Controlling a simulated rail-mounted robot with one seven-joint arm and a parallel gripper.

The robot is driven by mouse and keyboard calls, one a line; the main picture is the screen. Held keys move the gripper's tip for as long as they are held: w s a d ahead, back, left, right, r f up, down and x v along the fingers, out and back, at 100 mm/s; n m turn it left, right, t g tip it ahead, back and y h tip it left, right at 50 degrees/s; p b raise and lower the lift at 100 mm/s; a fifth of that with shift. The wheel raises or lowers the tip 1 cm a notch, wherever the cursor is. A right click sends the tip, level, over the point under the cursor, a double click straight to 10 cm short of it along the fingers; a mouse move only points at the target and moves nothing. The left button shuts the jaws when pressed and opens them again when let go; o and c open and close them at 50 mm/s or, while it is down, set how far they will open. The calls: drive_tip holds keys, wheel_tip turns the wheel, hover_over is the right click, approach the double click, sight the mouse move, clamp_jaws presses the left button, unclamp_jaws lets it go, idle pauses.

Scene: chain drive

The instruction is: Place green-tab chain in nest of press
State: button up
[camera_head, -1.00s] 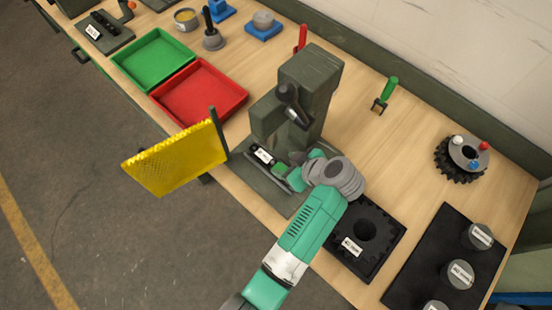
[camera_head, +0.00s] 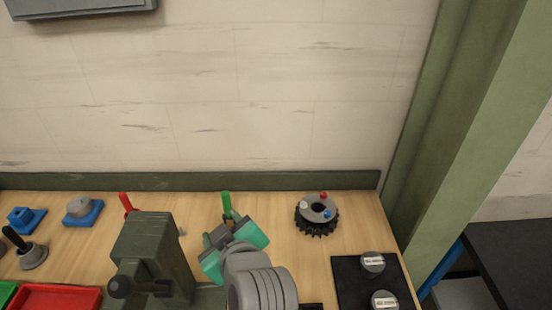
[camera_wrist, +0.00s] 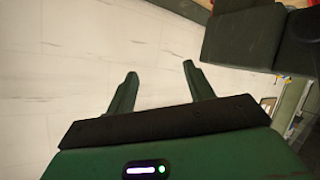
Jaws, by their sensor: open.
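The press (camera_head: 150,255) is a dark green block with a dark round-ended lever at the bottom of the head view. Its nest is below the frame, and no green-tab chain can be made out there now. My gripper (camera_head: 221,232) is right of the press's top in the head view, with its fingers toward the back wall. In the wrist view my gripper (camera_wrist: 160,70) has its two fingers apart with nothing between them. The press also seems to be the dark green body in the wrist view (camera_wrist: 240,35).
A green-handled piece (camera_head: 227,204) stands behind my gripper, a red one (camera_head: 126,201) behind the press. A dark sprocket (camera_head: 318,216) with coloured knobs lies to the right, beyond bare wood. A black mat (camera_head: 350,277) holds grey cylinders. The wall (camera_head: 250,100) closes the back.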

drive_tip(key=s+d+r+m+t+h, duration=0.1)
drive_tip(key=s+d+r+m+t, duration=0.15)
drive_tip(key=r, duration=0.35)
drive_tip(key=s+d+r+m+t+h, duration=0.1)
drive_tip(key=d+r+t, duration=0.15)
drive_tip(key=r, duration=0.45)
drive_tip(key=s+d+r+m+t+h, duration=0.1)
drive_tip(key=d+r+m+t, duration=0.15)
drive_tip(key=r, duration=0.35)
drive_tip(key=s+d+r+m+t+h, duration=0.3)
drive_tip(key=s+r+t, duration=0.3)
drive_tip(key=s+r, duration=0.5)
wheel_tip(320, 180, up, 3)
drive_tip(key=shift+s+d+f+m, duration=0.15)
drive_tip(key=shift+d+m, duration=0.35)
drive_tip(key=shift+m, duration=0.2)
